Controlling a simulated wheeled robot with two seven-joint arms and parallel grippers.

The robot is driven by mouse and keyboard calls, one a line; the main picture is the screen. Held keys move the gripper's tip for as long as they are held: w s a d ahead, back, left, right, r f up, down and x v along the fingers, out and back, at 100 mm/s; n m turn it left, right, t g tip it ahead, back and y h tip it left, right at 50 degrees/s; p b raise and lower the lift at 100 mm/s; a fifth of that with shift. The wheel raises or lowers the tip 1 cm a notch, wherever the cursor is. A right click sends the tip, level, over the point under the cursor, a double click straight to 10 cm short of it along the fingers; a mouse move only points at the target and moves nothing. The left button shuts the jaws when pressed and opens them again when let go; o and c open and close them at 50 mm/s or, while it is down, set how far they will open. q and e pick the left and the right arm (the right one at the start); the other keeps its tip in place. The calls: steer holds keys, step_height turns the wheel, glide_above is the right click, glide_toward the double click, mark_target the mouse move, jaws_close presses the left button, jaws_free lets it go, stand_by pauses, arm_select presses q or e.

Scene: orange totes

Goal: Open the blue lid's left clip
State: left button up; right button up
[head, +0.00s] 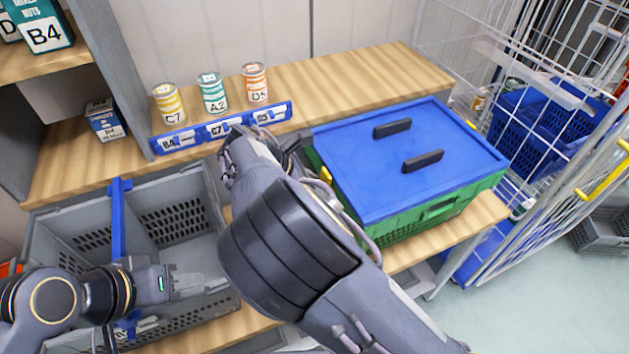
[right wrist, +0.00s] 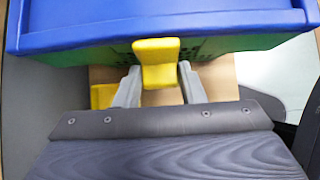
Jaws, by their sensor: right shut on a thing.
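The blue lid (head: 410,150) lies flat on a green crate (head: 440,209) on the wooden bench, with two black handles on top. A yellow clip (head: 325,173) shows at the lid's left side, partly hidden by my right arm. In the right wrist view, my right gripper (right wrist: 159,70) has its two grey fingers on either side of the yellow clip (right wrist: 156,60), just under the lid's rim, and is shut on it. My left gripper (head: 170,284) is over the grey crate, away from the lid; its finger gap is unclear.
A grey crate (head: 60,243) with a blue divider bar stands at left. Three cans (head: 212,93) stand behind a blue label strip (head: 222,129) on the bench. A wire cage cart (head: 545,120) stands close at right. The bench behind the lid is clear.

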steer(key=r+g+y+p, duration=0.1)
steer(key=y+p, duration=0.1)
steer(key=shift+a+r+y+p, duration=0.1)
steer(key=shift+r+y+p, duration=0.05)
steer(key=shift+y+p, duration=0.15)
steer(key=shift+s+a+r+g+y+p, duration=0.15)
steer(key=shift+g+y+p, duration=0.25)
steer(key=shift+y, duration=0.4)
steer(key=shift+w+r+g+y+p, duration=0.15)
steer(key=shift+g+y+p, duration=0.2)
steer(key=shift+y, duration=0.45)
steer(key=shift+s, duration=0.1)
steer(key=o, duration=1)
step_height(320, 180, up, 8)
steer(key=a, duration=0.1)
steer(key=shift+s+a+f+b, duration=0.15)
steer(key=shift+s+b, duration=0.15)
